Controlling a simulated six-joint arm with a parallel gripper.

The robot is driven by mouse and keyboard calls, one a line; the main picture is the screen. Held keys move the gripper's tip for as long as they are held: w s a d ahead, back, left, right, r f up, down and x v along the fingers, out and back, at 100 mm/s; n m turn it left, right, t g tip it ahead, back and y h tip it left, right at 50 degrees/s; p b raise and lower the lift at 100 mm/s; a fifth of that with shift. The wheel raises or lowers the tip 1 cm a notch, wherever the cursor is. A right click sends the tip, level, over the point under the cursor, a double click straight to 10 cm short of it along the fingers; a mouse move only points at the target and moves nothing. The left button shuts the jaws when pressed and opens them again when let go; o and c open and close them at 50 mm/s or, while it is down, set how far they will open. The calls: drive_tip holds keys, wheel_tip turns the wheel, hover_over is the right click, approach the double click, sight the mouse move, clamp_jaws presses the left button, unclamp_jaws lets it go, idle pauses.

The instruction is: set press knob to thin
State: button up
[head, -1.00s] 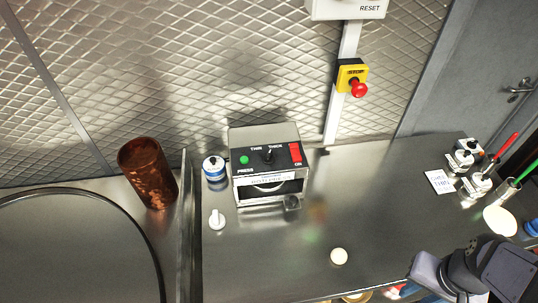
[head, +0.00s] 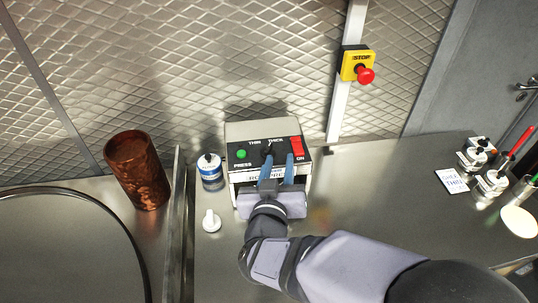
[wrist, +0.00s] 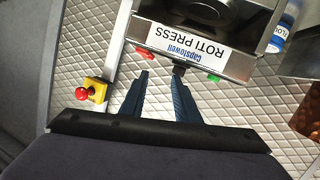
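The roti press (head: 262,130) is a grey metal box on the counter with a black top panel marked THIN and THICK. Its small black knob (head: 268,151) sits below those words, partly hidden by my fingers; which mark it points to is unclear. My gripper (head: 279,160) is open, with two blue fingers over the panel. The left finger is close to the knob and the right one is by the red switch (head: 297,146). In the wrist view the knob (wrist: 179,70) shows at the tip of the right finger (wrist: 178,92); contact cannot be told.
A green PRESS button (head: 241,154) is left of the knob. A white-and-blue jar (head: 210,171), a white knobbed item (head: 211,221) and a copper cup (head: 138,172) stand left. A red stop button (head: 365,75) is on the wall. Condiment holders (head: 490,182) stand far right.

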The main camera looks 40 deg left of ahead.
sight(266, 153)
drive_tip(key=a+m+t, duration=0.1)
drive_tip(key=a+f+m+h+b, duration=0.1)
drive_tip(key=s+a+m+t, duration=0.1)
drive_tip(key=a, duration=0.1)
drive_tip(key=shift+f+t+h, duration=0.3)
drive_tip(key=shift+f+h, duration=0.1)
drive_tip(key=shift+s+a+f+m+t+h+b, duration=0.2)
drive_tip(key=shift+s+m+t+h, duration=0.1)
drive_tip(key=shift+m, duration=0.2)
drive_tip(key=shift+s+a+f+m+t+h+b, duration=0.15)
drive_tip(key=shift+s+m+t+h+b, duration=0.1)
drive_tip(key=shift+m, duration=0.25)
drive_tip(key=shift+w+r+p, duration=0.2)
drive_tip(key=shift+w+p, duration=0.1)
drive_tip(key=shift+w, duration=0.2)
drive_tip(key=shift+p+x, duration=1.05)
drive_tip(key=shift+x, duration=2.2)
drive_tip(key=shift+s+a, duration=0.1)
drive_tip(key=shift+a, duration=0.05)
drive_tip(key=shift+c, duration=0.2)
drive_tip(key=shift+f, duration=0.1)
clamp_jaws()
